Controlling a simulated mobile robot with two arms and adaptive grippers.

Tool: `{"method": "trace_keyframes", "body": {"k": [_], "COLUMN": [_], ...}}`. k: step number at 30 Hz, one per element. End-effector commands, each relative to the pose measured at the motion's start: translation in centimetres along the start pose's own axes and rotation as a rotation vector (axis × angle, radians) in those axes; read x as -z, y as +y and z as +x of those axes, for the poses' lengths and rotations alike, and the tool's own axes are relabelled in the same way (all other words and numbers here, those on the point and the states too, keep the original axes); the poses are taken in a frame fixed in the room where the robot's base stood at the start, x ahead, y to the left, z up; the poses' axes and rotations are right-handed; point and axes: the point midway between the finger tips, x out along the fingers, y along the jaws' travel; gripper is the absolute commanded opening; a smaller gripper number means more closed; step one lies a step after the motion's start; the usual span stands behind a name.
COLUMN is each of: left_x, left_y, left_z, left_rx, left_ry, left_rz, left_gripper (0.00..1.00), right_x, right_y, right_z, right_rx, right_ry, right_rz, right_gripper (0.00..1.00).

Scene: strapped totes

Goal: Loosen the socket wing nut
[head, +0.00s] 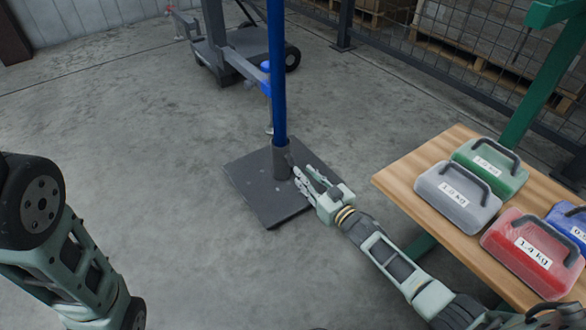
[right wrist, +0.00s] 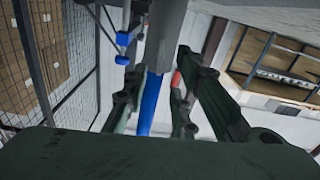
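A blue pole (head: 277,75) stands upright in a grey socket (head: 281,158) on a dark square base plate (head: 262,196). In the right wrist view the socket (right wrist: 167,35) is close in front and the pole (right wrist: 152,105) runs below it. My right gripper (head: 303,176) is beside the socket, its fingers spread and pointing at it; they also show in the right wrist view (right wrist: 155,95). I see nothing held between them. The wing nut cannot be made out clearly. A small red patch shows by one finger; I cannot tell what it is. My left gripper is out of view.
A wooden table at right (head: 405,183) carries a green weight (head: 490,168), a grey weight (head: 457,196), a red weight (head: 530,252) and a blue weight (head: 572,222). A grey wheeled cart (head: 225,52) stands behind the pole. The floor at left is clear.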

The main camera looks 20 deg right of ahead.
Motion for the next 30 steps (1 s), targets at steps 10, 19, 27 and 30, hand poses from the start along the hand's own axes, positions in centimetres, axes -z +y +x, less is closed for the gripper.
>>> {"method": "trace_keyframes", "body": {"k": [10,19,27,30], "left_x": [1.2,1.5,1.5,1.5], "left_y": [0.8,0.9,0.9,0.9], "left_z": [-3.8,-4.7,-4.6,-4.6], "left_rx": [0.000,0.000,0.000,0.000], "left_ry": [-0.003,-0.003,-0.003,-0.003], "left_rz": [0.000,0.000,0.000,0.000], "left_gripper": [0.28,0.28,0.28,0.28], "right_x": [-0.5,-0.2,-0.1,-0.1], "right_y": [-0.1,-0.1,-0.1,-0.1], "right_z": [5.0,6.8,6.8,6.8], "right_rx": [0.000,0.000,0.000,0.000], "right_ry": [0.000,-0.002,-0.003,-0.003], "right_rz": [0.000,0.000,0.000,0.000], "right_gripper": [0.25,0.25,0.22,0.14]}}
